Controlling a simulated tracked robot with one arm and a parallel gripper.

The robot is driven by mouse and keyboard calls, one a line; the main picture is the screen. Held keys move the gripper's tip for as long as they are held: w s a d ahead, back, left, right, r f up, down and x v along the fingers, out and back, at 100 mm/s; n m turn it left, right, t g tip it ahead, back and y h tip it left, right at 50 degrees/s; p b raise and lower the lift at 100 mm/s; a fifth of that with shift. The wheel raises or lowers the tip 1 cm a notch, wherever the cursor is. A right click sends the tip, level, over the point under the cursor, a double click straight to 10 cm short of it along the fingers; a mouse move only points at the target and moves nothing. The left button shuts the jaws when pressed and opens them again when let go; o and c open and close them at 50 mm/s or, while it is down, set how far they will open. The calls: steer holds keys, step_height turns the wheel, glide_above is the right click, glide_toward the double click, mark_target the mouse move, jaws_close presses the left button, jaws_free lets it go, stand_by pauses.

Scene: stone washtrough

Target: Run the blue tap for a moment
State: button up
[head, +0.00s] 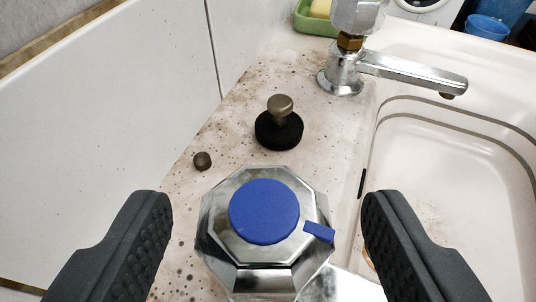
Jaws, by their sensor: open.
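The blue tap (264,211) is a chrome, many-sided knob with a round blue cap and a small blue tab on its right side. It stands at the lower middle of the head view. My gripper (262,205) is open, with one dark ridged finger on each side of the knob. Gaps show between both fingers and the knob, and neither is seen touching it. Part of a chrome body shows below right of the knob; the rest of this tap's spout is hidden or out of view.
A black plug (279,129) with a metal knob and a small brown cap (202,161) lie on the speckled ledge beyond. Another chrome tap (345,70) reaches over the white basin (450,185). A green dish (316,20) stands behind. A white panel (110,120) rises left.

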steer(key=shift+x, duration=1.15)
steer(key=shift+w, duration=0.1)
